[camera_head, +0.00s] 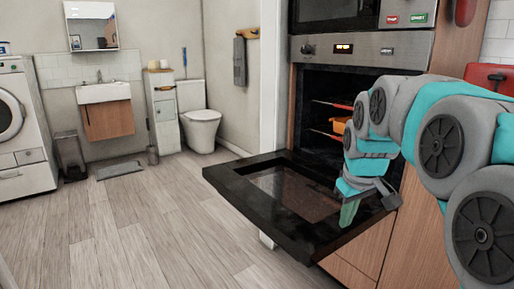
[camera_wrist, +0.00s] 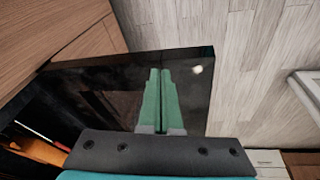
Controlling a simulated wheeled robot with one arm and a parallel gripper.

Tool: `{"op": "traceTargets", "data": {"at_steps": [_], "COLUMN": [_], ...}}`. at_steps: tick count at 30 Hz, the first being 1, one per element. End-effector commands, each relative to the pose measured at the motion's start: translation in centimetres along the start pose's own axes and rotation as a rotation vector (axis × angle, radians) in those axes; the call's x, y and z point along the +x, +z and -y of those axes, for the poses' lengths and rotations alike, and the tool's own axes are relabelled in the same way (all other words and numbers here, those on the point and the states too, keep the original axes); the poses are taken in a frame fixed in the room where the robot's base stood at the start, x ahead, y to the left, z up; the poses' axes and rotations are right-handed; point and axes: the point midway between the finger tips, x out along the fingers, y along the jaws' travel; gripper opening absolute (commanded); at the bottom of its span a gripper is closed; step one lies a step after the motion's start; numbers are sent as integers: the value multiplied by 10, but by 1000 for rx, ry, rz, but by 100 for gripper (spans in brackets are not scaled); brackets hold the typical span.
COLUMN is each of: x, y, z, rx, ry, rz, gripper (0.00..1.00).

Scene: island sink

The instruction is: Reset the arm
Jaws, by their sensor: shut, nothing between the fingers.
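My arm reaches in from the right in the head view, bent downward in front of the oven. My gripper (camera_head: 348,213) points down over the right part of the lowered oven door (camera_head: 235,185). In the wrist view my gripper (camera_wrist: 160,72) shows two green fingers pressed together, with nothing between them. The dark oven door (camera_wrist: 188,60) lies behind the fingers in that view. I cannot tell whether the fingertips touch the door.
The oven cavity (camera_head: 318,100) is open, with racks and an orange item (camera_head: 341,125) inside. Wooden cabinet panels (camera_head: 366,248) are below the door. A toilet (camera_head: 201,120), sink (camera_head: 105,93) and washing machine (camera_head: 20,125) stand at the back. The wooden floor (camera_head: 150,220) at left is clear.

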Motion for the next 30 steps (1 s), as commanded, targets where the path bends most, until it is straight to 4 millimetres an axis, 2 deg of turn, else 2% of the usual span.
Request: {"op": "traceTargets", "data": {"at_steps": [1,3,8,9,15,18,21,23,30], "x": [3,8,22,26,42,48,52,53,54], "y": [22,51,124,144,236,272,295,303,308], "z": [18,40,86,97,143,159,169,172,174], "rx": [17,48,128,149,257,302,331,341,351], "ry": [-16,-36,-72,-79,-95,-97,-98,-98,-97], "rz": [29,71,175,203,333,381,415,427,433], "gripper": [0,0,0,0,0,0,0,0,0]}}
